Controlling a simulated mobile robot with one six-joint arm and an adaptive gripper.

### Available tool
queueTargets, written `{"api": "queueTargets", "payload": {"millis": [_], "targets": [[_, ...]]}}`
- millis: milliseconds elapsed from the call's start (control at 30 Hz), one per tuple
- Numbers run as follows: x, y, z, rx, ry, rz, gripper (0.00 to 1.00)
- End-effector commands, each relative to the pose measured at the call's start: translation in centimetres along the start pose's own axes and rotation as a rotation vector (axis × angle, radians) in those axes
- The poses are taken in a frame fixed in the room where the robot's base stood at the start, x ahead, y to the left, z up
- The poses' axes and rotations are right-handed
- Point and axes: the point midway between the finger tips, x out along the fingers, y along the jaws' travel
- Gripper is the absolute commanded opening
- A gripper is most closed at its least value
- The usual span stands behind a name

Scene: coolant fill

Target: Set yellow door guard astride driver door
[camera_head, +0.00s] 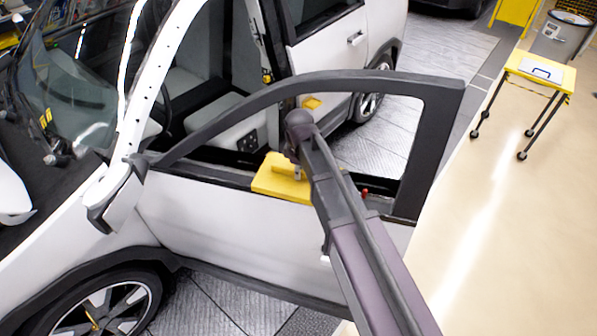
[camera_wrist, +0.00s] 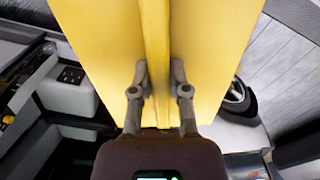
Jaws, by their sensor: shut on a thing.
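The yellow door guard (camera_head: 270,182) is at the window sill of the open driver door (camera_head: 215,222), overlapping the sill line in the head view. Whether it rests on the sill or hovers just above cannot be told. My gripper (camera_head: 297,172) is above the guard, partly hidden by my arm. In the wrist view, my gripper (camera_wrist: 160,78) is shut on the raised middle rib of the guard (camera_wrist: 205,50), one finger on each side. The guard fills the upper middle there and hides the sill below it.
The dark window frame (camera_head: 440,140) arches around my arm. The side mirror (camera_head: 115,195) stands at the door's front end. The white car body and seats are behind. A yellow-topped cart (camera_head: 527,65) and a grey bin (camera_head: 560,38) stand right; the floor there is clear.

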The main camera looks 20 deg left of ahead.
Motion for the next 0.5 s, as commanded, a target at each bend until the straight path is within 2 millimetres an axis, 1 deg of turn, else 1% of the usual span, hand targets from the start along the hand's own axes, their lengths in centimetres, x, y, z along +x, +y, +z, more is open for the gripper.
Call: {"api": "queueTargets", "payload": {"millis": [500], "targets": [[1.21, 0.02, 0.03, 0.000, 0.000, 0.000, 0.00]]}}
